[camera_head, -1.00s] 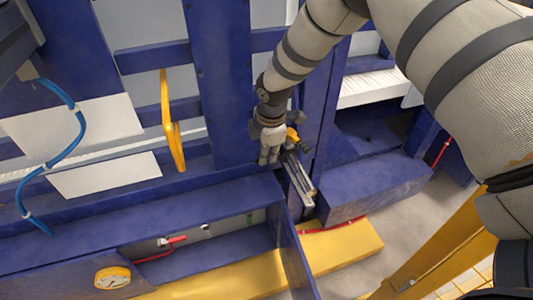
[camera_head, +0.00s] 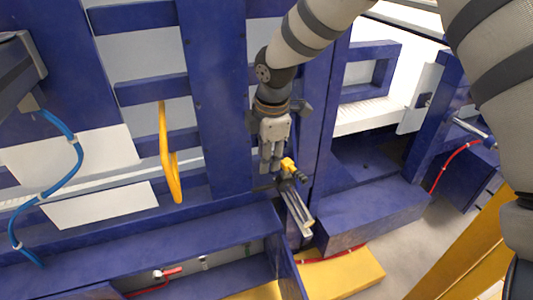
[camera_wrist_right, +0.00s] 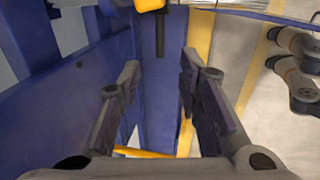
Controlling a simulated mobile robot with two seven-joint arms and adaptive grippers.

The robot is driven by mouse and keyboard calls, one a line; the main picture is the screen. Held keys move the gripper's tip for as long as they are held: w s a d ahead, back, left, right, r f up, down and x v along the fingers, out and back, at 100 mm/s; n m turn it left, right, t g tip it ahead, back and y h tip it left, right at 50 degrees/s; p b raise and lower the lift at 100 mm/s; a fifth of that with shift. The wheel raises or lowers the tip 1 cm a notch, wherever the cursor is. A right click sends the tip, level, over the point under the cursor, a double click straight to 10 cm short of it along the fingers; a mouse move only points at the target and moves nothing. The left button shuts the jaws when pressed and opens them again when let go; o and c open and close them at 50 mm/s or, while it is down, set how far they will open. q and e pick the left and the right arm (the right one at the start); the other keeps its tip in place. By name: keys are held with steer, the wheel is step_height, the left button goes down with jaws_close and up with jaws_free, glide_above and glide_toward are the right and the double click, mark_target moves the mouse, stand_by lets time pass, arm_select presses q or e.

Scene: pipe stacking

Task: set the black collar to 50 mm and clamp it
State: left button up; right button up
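A silver rail (camera_head: 297,212) sticks out toward the front beside a blue post in the head view. A yellow piece (camera_head: 288,164) sits at its upper end, with dark parts (camera_head: 285,182) around it. I cannot tell which of these dark parts is the black collar, and no scale can be read. My right gripper (camera_head: 271,165) points down just left of the yellow piece. In the right wrist view its fingers (camera_wrist_right: 158,85) stand apart with nothing between them. A yellow piece (camera_wrist_right: 150,5) with a dark rod (camera_wrist_right: 160,35) shows ahead at the top edge. My left gripper is not seen.
Blue frame beams and posts (camera_head: 220,90) surround the arm closely. A yellow loop (camera_head: 168,155) hangs on the left. A blue trough (camera_head: 150,240) with a red-handled valve (camera_head: 170,271) lies below. A blue box (camera_head: 370,205) stands right of the rail.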

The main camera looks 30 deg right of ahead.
mark_target(258, 188)
steer(key=shift+r, duration=0.25)
steer(key=f, duration=0.4)
steer(key=w+f+b, duration=0.1)
steer(key=f, duration=0.3)
steer(key=w+f, duration=0.1)
steer(key=f, duration=0.2)
steer(key=shift+w+a+f, duration=0.25)
steer(key=shift+a+f, duration=0.15)
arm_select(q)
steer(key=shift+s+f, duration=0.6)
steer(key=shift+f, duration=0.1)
arm_select(e)
jaws_close()
